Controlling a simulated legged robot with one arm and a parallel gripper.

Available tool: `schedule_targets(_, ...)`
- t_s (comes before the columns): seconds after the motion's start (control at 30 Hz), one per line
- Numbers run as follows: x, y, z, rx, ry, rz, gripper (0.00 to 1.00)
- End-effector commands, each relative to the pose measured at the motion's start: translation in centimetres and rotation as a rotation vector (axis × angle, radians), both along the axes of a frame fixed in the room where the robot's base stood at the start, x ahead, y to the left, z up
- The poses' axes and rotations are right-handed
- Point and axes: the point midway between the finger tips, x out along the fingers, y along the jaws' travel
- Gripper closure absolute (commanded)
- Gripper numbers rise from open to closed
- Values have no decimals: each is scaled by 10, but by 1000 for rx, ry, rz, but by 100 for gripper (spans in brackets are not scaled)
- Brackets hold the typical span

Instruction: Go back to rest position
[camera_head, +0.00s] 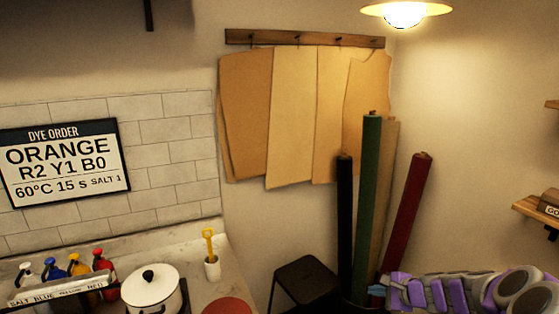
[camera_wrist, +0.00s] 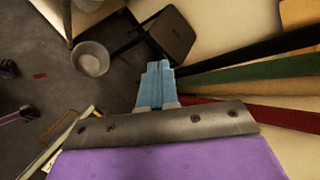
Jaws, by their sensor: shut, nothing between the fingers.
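My gripper (camera_head: 377,290) shows at the lower right of the head view, at the end of my purple and grey arm. Its blue fingers point left, in front of the lower ends of the fabric rolls. In the wrist view the blue fingers (camera_wrist: 155,85) are together with nothing between them. They are apart from the dark stool (camera_wrist: 165,35) beyond them, which also shows in the head view (camera_head: 303,280).
Green (camera_head: 368,200), black (camera_head: 345,220) and red rolls (camera_head: 408,210) stand by the wall. A white pot (camera_head: 152,289), dye bottles (camera_head: 78,265) and a cup with a yellow scoop (camera_head: 212,267) are on the counter. A bucket (camera_wrist: 91,59) stands on the floor.

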Motion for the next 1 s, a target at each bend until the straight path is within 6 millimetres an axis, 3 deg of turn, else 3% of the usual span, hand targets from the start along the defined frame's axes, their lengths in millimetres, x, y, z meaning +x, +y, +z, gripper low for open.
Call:
schedule_targets(0.03,-8,30,19,-27,-18,95,100)
schedule_targets(0.2,-53,112,60,-130,-47,399,100)
schedule_targets(0.33,-101,160,79,-216,-50,616,100)
schedule_targets(0.5,-172,199,94,-345,-33,873,100)
schedule_targets(0.73,-272,212,96,-528,43,1172,100)
schedule_targets(1.0,-378,181,93,-736,188,1424,100)
